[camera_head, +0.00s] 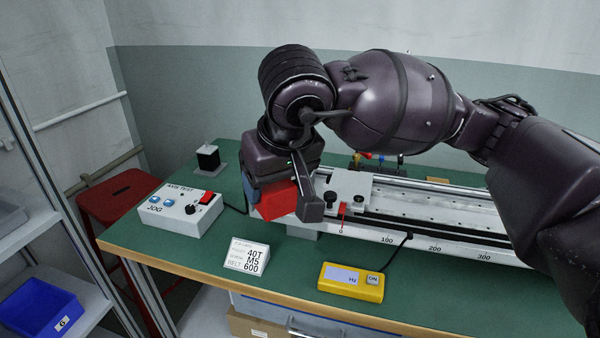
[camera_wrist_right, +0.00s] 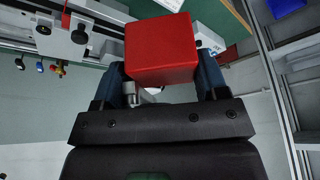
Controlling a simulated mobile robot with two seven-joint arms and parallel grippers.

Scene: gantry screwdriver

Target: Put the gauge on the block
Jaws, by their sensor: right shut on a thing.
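A red block (camera_head: 277,201) is between the fingers of my right gripper (camera_head: 284,198), at the left end of the linear rail. In the right wrist view the red block (camera_wrist_right: 161,49) fills the gap between the two blue-grey fingers, and the gripper is shut on it. I cannot tell if its underside touches anything. A yellow gauge (camera_head: 351,283) with an Hz display and an ON button lies at the table's front edge; a black cable runs from it to the rail. A small black block (camera_head: 208,156) on a pale base stands at the back left. My left gripper is not in view.
The rail (camera_head: 440,240) with its scale and white carriage (camera_head: 349,187) runs right along the green table (camera_head: 205,254). A white jog box (camera_head: 180,212) stands at the left. A label card (camera_head: 246,256) stands in front. A red stool (camera_head: 118,194) is beyond the table's left edge.

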